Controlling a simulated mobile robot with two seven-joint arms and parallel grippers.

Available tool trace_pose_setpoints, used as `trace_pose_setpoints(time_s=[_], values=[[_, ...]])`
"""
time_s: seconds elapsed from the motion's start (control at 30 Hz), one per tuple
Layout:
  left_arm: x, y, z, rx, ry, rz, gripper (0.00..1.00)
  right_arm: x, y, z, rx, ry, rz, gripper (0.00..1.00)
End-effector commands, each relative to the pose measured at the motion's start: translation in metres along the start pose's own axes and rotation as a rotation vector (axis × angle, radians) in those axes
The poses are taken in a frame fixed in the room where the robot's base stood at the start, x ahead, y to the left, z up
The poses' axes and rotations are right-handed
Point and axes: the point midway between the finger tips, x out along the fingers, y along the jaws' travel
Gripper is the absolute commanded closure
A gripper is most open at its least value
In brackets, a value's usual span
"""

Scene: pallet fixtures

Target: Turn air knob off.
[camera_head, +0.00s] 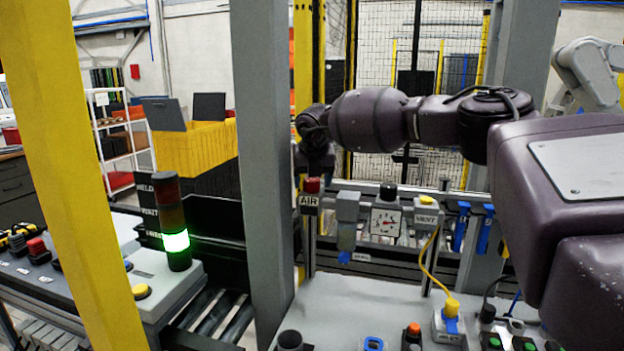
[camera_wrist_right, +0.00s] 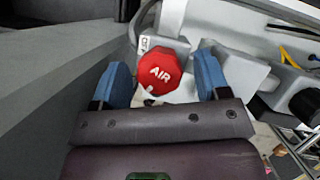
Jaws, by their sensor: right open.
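The air knob (camera_head: 312,185) is red and sits above a label reading AIR, right of the grey post in the head view. In the right wrist view the air knob (camera_wrist_right: 163,72) is a red octagon marked AIR. My right gripper (camera_wrist_right: 162,75) is open, with its two blue fingertips on either side of the knob and visible gaps to it. In the head view my right gripper (camera_head: 312,168) hangs just above the knob, its fingers mostly hidden. My left gripper is not in either view.
A grey post (camera_head: 265,150) stands close left of the knob. A pressure gauge (camera_head: 386,221) and a VENT box (camera_head: 427,213) with a yellow cable are to the right. A lit green signal tower (camera_head: 174,230) stands left. A grey panel (camera_head: 340,305) lies below.

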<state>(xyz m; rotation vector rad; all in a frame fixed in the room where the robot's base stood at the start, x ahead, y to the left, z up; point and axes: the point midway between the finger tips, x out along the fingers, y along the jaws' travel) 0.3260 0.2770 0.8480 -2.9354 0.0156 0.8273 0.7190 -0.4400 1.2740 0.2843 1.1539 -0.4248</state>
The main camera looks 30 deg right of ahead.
Motion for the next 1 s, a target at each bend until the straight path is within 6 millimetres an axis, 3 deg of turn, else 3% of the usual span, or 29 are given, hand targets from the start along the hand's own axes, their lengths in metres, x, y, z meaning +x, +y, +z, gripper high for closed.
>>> trace_pose_setpoints(time_s=[0.07,0.4,0.57,1.0], values=[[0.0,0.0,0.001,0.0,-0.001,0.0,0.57,0.0,0.0,0.0,0.0,0.0,0.0,0.31],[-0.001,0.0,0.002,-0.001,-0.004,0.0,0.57,-0.001,0.0,0.0,0.0,0.0,0.0,0.81],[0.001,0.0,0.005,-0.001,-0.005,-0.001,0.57,0.0,0.001,-0.001,0.026,0.001,-0.01,0.8],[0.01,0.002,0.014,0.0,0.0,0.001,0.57,0.0,0.002,0.0,0.334,0.0,-0.139,0.8]])
